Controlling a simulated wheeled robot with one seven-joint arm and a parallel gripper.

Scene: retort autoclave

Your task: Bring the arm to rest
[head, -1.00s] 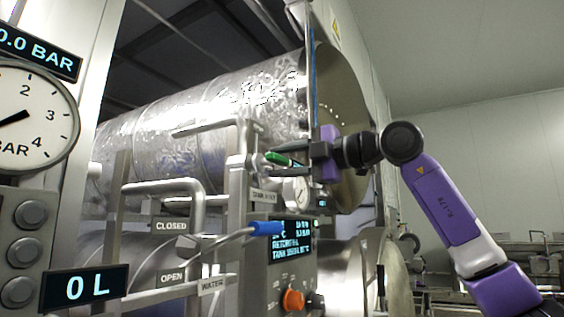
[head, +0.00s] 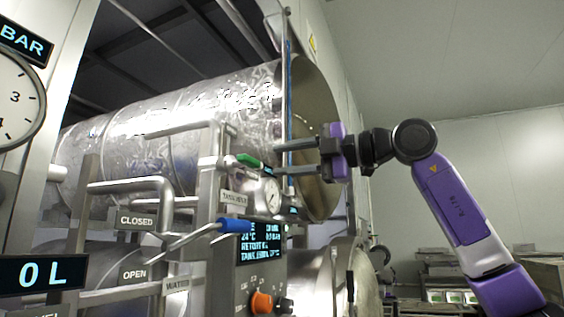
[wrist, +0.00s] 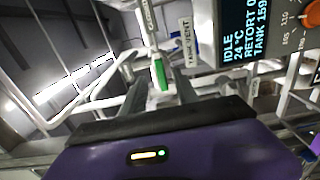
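My gripper (head: 279,159) is in front of the retort's control frame, pointing left in the head view. Its two fingers are apart with nothing between them. The arm is raised and bent, coming up from the lower right. The green valve handle (head: 248,160) by the tank vent label is just beyond the fingertips, with a gap. In the wrist view, the gripper's fingers (wrist: 154,80) stand apart and the green handle (wrist: 159,74) shows beyond them.
The large steel retort vessel (head: 170,120) fills the left and centre. A blue-handled valve lever (head: 234,225), pipes, and a control panel (head: 262,243) with an orange knob (head: 262,302) are below the gripper. The space above right is open; racks (head: 450,272) stand behind the arm.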

